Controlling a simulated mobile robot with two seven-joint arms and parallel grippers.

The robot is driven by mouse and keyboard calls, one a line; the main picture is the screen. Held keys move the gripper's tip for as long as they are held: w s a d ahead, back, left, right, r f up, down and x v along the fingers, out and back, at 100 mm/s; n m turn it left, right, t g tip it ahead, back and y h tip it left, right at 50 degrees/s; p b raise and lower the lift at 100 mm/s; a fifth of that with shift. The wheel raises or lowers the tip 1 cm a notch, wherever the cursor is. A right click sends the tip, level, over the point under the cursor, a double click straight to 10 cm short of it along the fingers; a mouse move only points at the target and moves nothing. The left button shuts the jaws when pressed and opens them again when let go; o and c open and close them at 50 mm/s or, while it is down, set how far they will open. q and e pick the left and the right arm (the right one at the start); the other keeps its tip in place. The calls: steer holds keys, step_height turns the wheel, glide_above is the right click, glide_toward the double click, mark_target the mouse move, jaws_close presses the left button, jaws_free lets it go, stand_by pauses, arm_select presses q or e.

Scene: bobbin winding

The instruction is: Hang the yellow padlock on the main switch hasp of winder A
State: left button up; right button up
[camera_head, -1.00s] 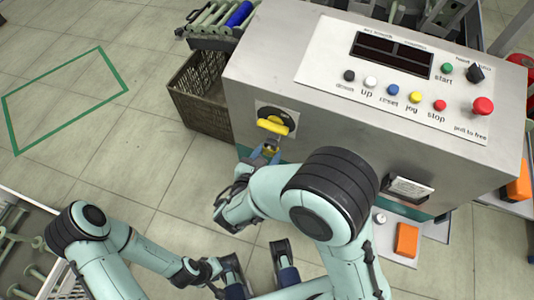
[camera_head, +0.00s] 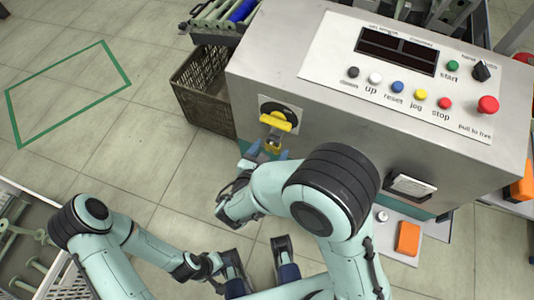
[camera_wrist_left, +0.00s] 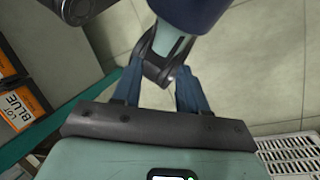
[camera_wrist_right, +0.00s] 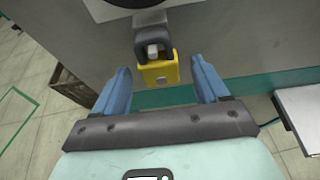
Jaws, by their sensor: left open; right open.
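The yellow padlock (camera_head: 273,143) hangs below the yellow-handled main switch (camera_head: 278,119) on the front of the grey winder cabinet. In the right wrist view the padlock (camera_wrist_right: 158,72) has its body down, and its dark shackle loops around a light metal tab, the hasp (camera_wrist_right: 152,50). My right gripper (camera_wrist_right: 163,85) is open, one blue finger on each side of the padlock with clear gaps. It also shows in the head view (camera_head: 266,153), just below the switch. My left gripper (camera_wrist_left: 154,85) is open and empty, low and away from the cabinet.
The control panel (camera_head: 400,70) with coloured buttons tops the cabinet. A brown crate (camera_head: 205,92) stands left of it. An orange box (camera_head: 408,237) lies on a low surface at right.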

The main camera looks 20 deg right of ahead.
steer(key=shift+s+a+r, duration=0.1)
arm_select(q)
steer(key=shift+s+r+p, duration=0.5)
steer(key=shift+r+p, duration=0.15)
steer(key=shift+p, duration=0.2)
arm_select(e)
steer(key=v, duration=1.3)
steer(key=shift+s, duration=0.1)
